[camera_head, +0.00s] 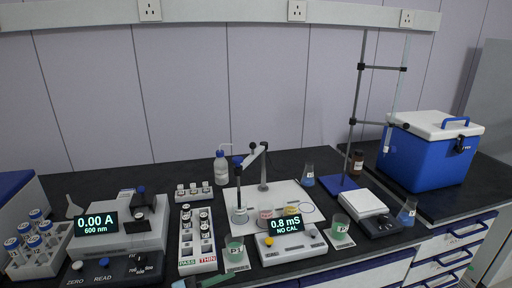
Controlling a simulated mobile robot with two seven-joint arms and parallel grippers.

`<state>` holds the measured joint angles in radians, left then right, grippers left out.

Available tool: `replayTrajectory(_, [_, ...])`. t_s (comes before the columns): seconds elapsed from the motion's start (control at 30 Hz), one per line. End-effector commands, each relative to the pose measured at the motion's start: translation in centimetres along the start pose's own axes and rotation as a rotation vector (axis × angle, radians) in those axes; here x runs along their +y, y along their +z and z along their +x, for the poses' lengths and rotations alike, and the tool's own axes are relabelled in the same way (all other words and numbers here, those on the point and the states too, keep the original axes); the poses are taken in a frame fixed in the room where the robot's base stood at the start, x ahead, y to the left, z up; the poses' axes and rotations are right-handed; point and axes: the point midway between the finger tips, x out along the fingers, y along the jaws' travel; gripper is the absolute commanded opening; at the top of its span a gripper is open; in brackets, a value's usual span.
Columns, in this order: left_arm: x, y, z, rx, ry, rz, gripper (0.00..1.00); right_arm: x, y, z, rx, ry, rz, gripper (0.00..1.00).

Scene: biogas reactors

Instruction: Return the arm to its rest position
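Neither of my grippers shows in the head view, and no part of my arms can be made out over the bench. The black bench top (277,273) lies in front of me with lab equipment standing on it. I cannot tell whether either gripper is open, shut or holding anything.
A spectrophotometer (120,240) reading 0.00 A and a vial rack (38,250) stand at left. A PASS/THIN rack (197,240), a 0.8 mS meter (290,245) and beakers fill the middle. A tall stand (357,110) and a blue cool box (428,155) are at right.

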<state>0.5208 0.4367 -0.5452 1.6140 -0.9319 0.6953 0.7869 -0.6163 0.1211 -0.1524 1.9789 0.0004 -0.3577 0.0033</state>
Motion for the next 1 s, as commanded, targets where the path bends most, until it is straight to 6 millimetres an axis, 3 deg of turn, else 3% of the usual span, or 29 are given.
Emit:
replayTrajectory(0.17, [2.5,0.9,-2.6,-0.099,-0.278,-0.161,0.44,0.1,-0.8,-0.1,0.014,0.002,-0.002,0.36])
replayTrajectory(0.37, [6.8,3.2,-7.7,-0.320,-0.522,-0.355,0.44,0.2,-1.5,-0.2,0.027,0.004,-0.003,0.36])
replayTrajectory(0.47, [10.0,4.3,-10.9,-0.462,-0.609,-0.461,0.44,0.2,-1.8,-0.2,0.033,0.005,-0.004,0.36])
replayTrajectory(0.6, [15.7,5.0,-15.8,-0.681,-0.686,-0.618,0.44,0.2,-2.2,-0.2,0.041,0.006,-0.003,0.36])
replayTrajectory(0.8, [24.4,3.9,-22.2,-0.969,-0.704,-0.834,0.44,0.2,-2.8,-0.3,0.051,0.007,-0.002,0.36])
replayTrajectory(0.9, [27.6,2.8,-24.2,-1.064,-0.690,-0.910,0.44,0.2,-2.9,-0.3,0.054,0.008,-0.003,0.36])
replayTrajectory(1.0, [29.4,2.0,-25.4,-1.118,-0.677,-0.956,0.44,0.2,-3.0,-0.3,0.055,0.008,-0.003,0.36])
